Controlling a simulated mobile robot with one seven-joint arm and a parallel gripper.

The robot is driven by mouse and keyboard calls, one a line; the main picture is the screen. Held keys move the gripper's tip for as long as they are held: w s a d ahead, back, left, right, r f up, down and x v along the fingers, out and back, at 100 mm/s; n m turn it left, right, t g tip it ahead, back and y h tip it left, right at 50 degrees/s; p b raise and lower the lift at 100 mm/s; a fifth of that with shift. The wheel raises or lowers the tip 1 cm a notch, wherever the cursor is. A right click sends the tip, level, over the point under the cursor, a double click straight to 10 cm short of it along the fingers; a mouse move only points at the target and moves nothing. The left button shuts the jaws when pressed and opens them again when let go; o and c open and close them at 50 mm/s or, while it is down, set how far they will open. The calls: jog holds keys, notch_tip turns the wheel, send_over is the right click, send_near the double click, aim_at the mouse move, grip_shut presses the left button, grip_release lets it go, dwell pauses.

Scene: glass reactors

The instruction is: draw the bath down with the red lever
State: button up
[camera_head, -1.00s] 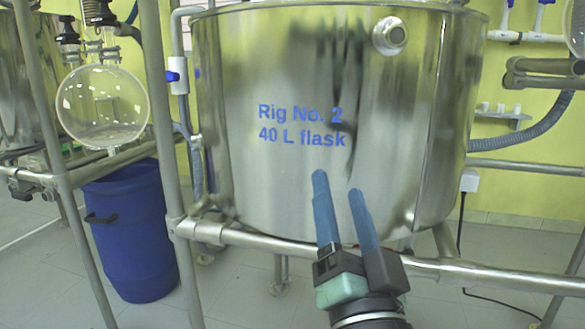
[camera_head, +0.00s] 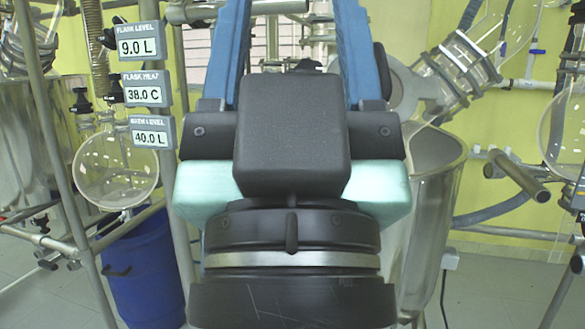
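The red lever is not visible in the head view. The steel bath (camera_head: 436,190) stands behind my gripper, which hides most of it; only its right side and part of its rim show. My gripper (camera_head: 293,35) is large and close in the middle of the view. Its two blue fingers point up, wide apart, with the tips cut off by the top edge. I see nothing held between them. The bath level display (camera_head: 152,133) at left reads 40.0 L.
Above it, the flask level display (camera_head: 140,41) reads 9.0 L and the flask heat display (camera_head: 143,89) reads 38.0 C. A round glass flask (camera_head: 116,170) hangs at left above a blue barrel (camera_head: 141,268). Frame pipes and glassware crowd the right.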

notch_tip(320, 180, up, 18)
jog(key=p, duration=1.5)
jog(key=shift+f, duration=0.1)
jog(key=shift+c, duration=0.2)
